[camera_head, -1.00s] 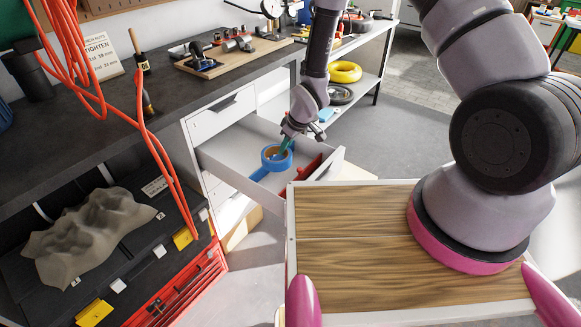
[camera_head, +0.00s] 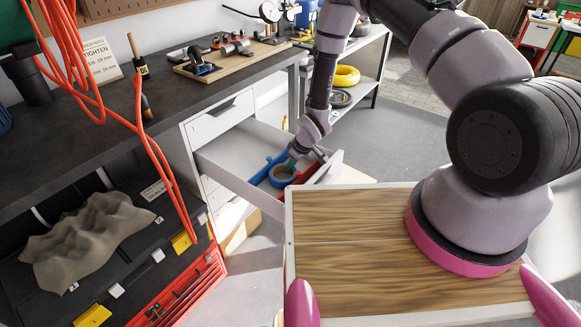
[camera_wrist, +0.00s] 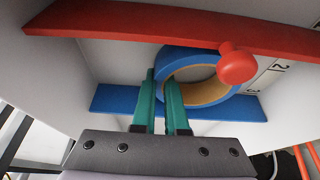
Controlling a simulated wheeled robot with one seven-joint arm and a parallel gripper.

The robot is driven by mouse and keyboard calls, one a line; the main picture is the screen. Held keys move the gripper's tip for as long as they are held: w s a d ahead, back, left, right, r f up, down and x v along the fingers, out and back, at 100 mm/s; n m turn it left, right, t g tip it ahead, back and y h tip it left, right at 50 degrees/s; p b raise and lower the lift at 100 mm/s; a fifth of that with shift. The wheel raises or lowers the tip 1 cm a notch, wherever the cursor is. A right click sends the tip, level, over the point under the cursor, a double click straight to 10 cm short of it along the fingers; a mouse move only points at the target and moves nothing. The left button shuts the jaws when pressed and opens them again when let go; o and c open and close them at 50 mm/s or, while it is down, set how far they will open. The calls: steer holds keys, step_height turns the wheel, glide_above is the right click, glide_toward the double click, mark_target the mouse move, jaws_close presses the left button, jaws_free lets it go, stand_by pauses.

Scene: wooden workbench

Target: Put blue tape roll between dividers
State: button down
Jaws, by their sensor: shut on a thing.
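The blue tape roll (camera_head: 283,178) is low in the open drawer. It also shows in the wrist view (camera_wrist: 206,57), with its tan inner core facing me. My gripper (camera_head: 291,163) is shut on the roll's wall, one green finger (camera_wrist: 163,80) outside the ring and the other inside its hole. The blue divider (camera_head: 262,173) lies along one side of the roll and passes behind it in the wrist view (camera_wrist: 113,98). The red divider (camera_head: 306,174) lies on the other side and crosses the top of the wrist view (camera_wrist: 130,20). Whether the roll touches the drawer floor is unclear.
The white drawer (camera_head: 228,174) juts out from the cabinet under the dark workbench (camera_head: 95,125); its walls surround the dividers. A red knob (camera_wrist: 237,66) stands close to the roll. A wooden top (camera_head: 350,245) is close in front of the drawer. Orange cables (camera_head: 150,140) hang at left.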

steer(key=shift+f, duration=0.3)
steer(key=c, duration=0.9)
jaws_free()
steer(key=shift+c, duration=0.2)
